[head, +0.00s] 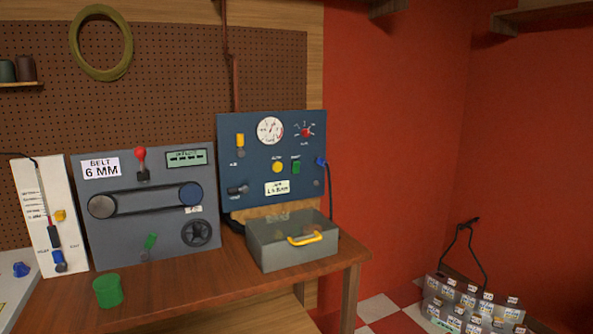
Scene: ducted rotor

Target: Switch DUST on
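No switch label in the head view reads clearly as DUST. A blue control panel (255,135) stands at the back right of the bench. It bears a yellow lever (240,141) at upper left, a dark switch with a grey knob (238,190) at lower left, a yellow round button (278,167), a green button (296,166) and a red knob (306,132). Their small labels are too small to read with certainty. A round gauge (270,130) sits at its top. Neither of my grippers is in view.
A grey belt panel (120,240) with a red-topped lever (141,160) stands left of it. A grey box with a yellow handle (303,239) sits before the blue panel. A green cup (107,291) stands on the wooden bench (190,290). Labelled grey blocks (470,305) lie lower right.

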